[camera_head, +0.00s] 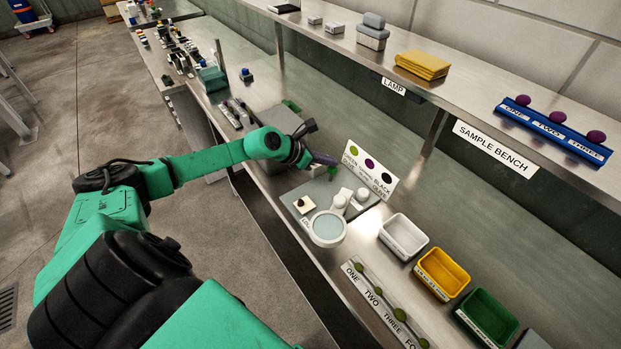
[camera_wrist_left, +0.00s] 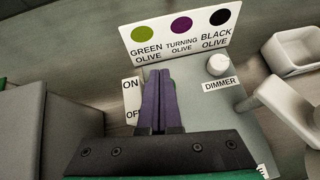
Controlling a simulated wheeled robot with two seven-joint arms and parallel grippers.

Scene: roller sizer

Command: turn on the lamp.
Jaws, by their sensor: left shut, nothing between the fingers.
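The lamp is a round magnifier with a white ring and pale lens (camera_head: 328,229), on a grey base plate (camera_head: 290,194) on the bench. In the left wrist view a white ON/OFF label (camera_wrist_left: 132,86) stands beside my fingers, and a round DIMMER knob (camera_wrist_left: 218,64) sits to the right. My left gripper (camera_head: 327,160) has purple fingers pressed together, empty, over the far end of the plate. In the wrist view the fingers (camera_wrist_left: 161,76) hide whatever is directly beside the label, so I cannot see the switch or tell whether they touch it. My right gripper is not in view.
An olive colour sign (camera_head: 370,170) stands behind the plate. White (camera_head: 403,236), yellow (camera_head: 442,273) and green (camera_head: 486,317) bins stand to the right. A numbered strip with green olives (camera_head: 385,305) lies in front. A raised shelf (camera_head: 460,100) runs along the back.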

